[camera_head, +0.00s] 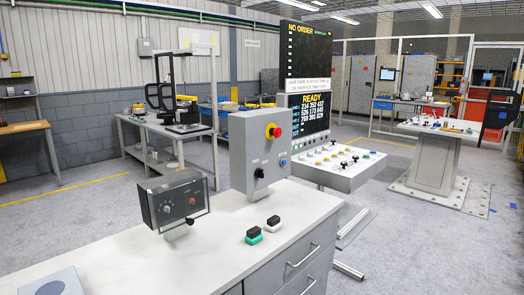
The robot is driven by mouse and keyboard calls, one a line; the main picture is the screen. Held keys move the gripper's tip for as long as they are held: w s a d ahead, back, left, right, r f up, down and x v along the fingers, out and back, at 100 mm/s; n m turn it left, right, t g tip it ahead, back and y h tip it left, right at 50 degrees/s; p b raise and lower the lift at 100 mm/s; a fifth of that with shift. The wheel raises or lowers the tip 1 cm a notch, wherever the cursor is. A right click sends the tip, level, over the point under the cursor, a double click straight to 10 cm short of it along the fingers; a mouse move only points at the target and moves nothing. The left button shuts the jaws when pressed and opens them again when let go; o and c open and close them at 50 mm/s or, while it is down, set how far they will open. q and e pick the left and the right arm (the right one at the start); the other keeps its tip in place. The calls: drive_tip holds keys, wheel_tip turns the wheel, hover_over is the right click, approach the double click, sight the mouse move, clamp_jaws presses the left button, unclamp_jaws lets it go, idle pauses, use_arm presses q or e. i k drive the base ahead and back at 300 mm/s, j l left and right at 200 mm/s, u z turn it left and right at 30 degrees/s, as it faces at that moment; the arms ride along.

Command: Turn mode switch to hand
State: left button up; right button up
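A grey control box (250,150) stands on the white cabinet top. Its front carries a red mushroom button (277,132) on yellow, a black rotary knob (259,173) and a small blue button (283,163). A smaller dark box with a clear front (174,200) stands to its left on a short foot. Behind that front are a pale round knob (166,209) and a reddish part, and a black knob (190,221) sits at its lower edge. Labels are too small to read, so I cannot tell which knob is the mode switch or where it points. Neither gripper is in view.
Two small blocks with black tops, one green-based (254,237) and one white-based (273,224), sit on the white cabinet top (110,255). A grey plate lies at the lower left. A sloped button console (345,168) with screens stands just behind. Open floor lies beyond.

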sight(260, 172)
drive_tip(key=i+l+u, duration=0.1)
drive_tip(key=l, duration=0.2)
drive_tip(key=i+l, duration=0.2)
drive_tip(key=i+l+u, duration=0.15)
drive_tip(key=l, duration=0.3)
drive_tip(key=i+l+u, duration=0.1)
drive_tip(key=l, duration=0.2)
drive_tip(key=i+l, duration=0.15)
drive_tip(key=l, duration=0.2)
drive_tip(key=i+u, duration=0.05)
